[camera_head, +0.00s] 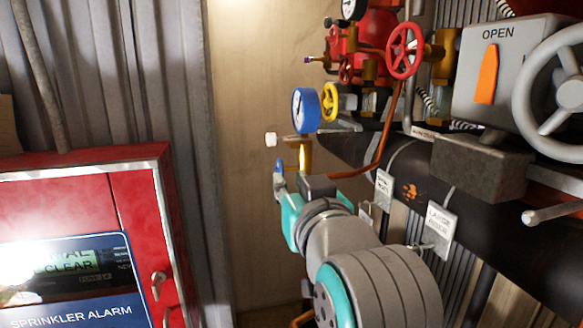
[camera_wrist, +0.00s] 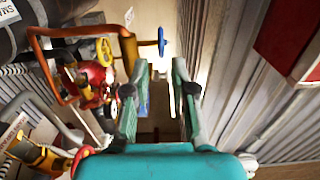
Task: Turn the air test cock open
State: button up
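No label that I can read marks the air test cock. A brass fitting (camera_head: 303,155) stands below the blue-rimmed gauge (camera_head: 306,110), just beyond my gripper, and may be part of it. A small white knob (camera_head: 270,139) shows to its left. My gripper (camera_wrist: 160,68) is open in the wrist view, its two green fingers apart with a gap between them. A blue sliver shows low between the fingers; I cannot tell what it is. In the head view my gripper (camera_head: 281,180) is mostly hidden by its own body.
A yellow handwheel (camera_head: 331,101) and red handwheel (camera_head: 404,50) sit close by at the right. A copper pipe (camera_head: 385,140) curves down beside my gripper. A dark pipe (camera_head: 415,175) carries tags. A red alarm cabinet (camera_head: 60,195) stands left. Space before the tan wall is free.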

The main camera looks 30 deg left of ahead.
aim_at(282, 172)
jog(key=x, duration=0.8)
grip_shut()
